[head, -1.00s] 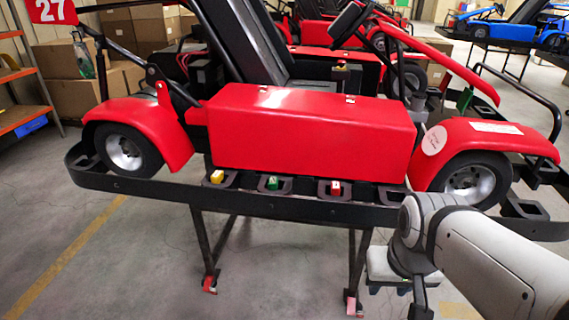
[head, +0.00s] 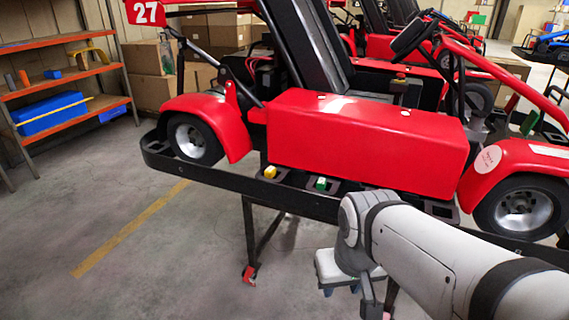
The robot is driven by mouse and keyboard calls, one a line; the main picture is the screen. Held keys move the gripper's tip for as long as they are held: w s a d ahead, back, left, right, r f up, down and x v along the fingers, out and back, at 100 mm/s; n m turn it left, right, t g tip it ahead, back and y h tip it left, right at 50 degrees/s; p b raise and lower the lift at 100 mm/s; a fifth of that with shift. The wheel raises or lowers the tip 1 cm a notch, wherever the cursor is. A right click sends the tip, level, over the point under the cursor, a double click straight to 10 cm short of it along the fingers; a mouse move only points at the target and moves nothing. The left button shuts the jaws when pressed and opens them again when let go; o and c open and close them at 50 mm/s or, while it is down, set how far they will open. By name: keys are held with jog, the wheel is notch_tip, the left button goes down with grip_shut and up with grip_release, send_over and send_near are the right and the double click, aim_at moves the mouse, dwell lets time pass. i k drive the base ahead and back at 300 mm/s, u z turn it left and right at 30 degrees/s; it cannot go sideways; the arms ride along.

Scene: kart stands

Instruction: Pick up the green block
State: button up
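My gripper (head: 341,290) is below and slightly right of the green block in the picture, lower than the rail and apart from the block. It is partly hidden by my own arm, and its opening is too small to make out. I see nothing held in it. My arm covers the rail just right of the green block.
The red kart (head: 365,140) rests on a black stand rail (head: 215,176) with legs reaching the floor. An orange shelf (head: 62,83) with a blue bin (head: 50,113) stands at the left. Cardboard boxes are behind. The floor at front left (head: 150,270) is clear.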

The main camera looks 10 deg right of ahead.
aim_at(321, 184)
jog(key=u, duration=0.1)
jog(key=i, duration=1)
jog(key=u, duration=0.05)
